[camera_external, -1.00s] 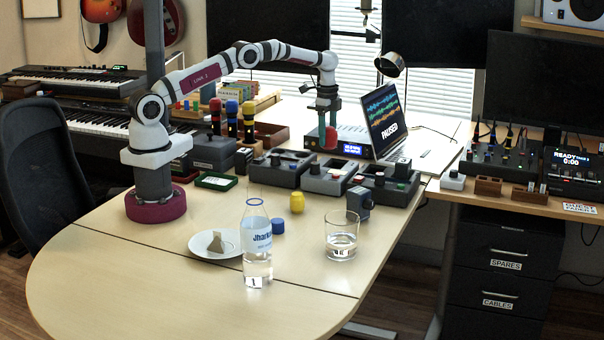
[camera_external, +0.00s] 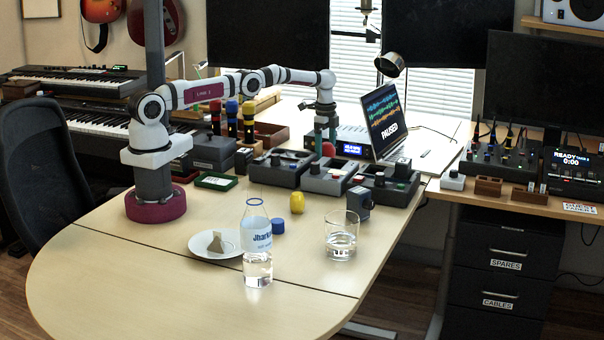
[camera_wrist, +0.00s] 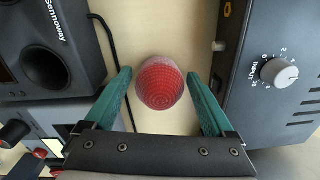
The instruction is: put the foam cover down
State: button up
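The red foam cover (camera_wrist: 160,82) is round with a meshed surface and sits between my green fingertips in the wrist view, over the pale tabletop. My gripper (camera_wrist: 159,76) is open, with a visible gap on each side of the cover. In the external view the cover (camera_external: 328,149) shows just below my gripper (camera_external: 326,137), behind the dark control boxes. These boxes hide its underside, so I cannot see exactly what it touches.
In the wrist view a grey box with a knob (camera_wrist: 279,72) stands close on the right, and a dark speaker-like unit (camera_wrist: 50,45) on the left. The laptop (camera_external: 384,118) is right of my gripper. A bottle (camera_external: 257,245) and a glass (camera_external: 341,235) stand in front.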

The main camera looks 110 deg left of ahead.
notch_tip(320, 180, up, 8)
jog(key=shift+d+f, duration=0.1)
jog(key=w+d+r+m, duration=0.1)
jog(key=w+d+r, duration=0.3)
jog(key=d+r, duration=0.45)
jog(key=w+d+r, duration=0.5)
jog(key=d+r, duration=0.1)
jog(key=d, duration=0.6)
jog(key=s+d+r, duration=0.3)
jog(key=d+r, duration=0.1)
jog(key=d, duration=0.6)
jog(key=s+d+m+y, duration=0.1)
jog(key=s+d+m, duration=0.1)
jog(key=s+d, duration=1)
jog(key=shift+m+y, duration=0.3)
jog(key=shift+m, duration=0.1)
jog(key=s+d+f, duration=0.1)
jog(key=s+f, duration=0.1)
jog(key=s, duration=0.1)
jog(key=s+d+f, duration=0.2)
jog(key=s, duration=0.1)
jog(key=s+d+f, duration=0.2)
jog(key=s, duration=0.2)
